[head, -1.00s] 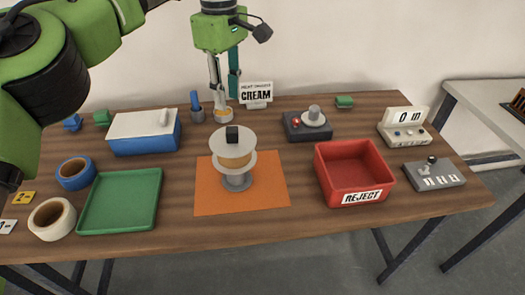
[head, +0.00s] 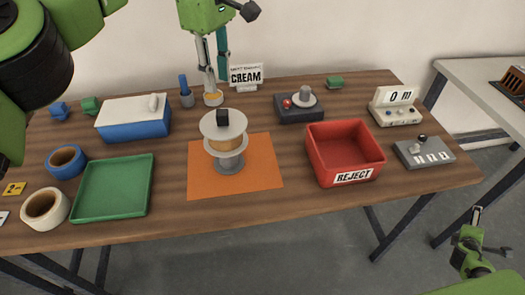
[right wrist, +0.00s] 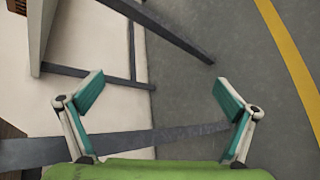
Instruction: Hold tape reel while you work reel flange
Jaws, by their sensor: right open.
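The tape reel (head: 226,143) stands on a grey stand (head: 229,166) on an orange mat (head: 265,165) in the middle of the table. Tan tape shows between its pale upper reel flange (head: 209,125) and lower flange. A black block (head: 222,117) sits on top. My left gripper (head: 216,90) points down behind the reel, fingers apart. A small tan-topped round item (head: 213,99) is by its fingertips; whether they touch is unclear. My right gripper (head: 477,215) is off the table's front right, low; the right wrist view shows it open and empty (right wrist: 160,95) above the floor.
A red reject bin (head: 345,178) stands right of the mat; a green tray (head: 113,188) and tape rolls (head: 45,208) lie left. A blue box (head: 135,125), CREAM sign (head: 246,76) and red-button device (head: 299,106) stand behind. Bare wood lies along the front edge.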

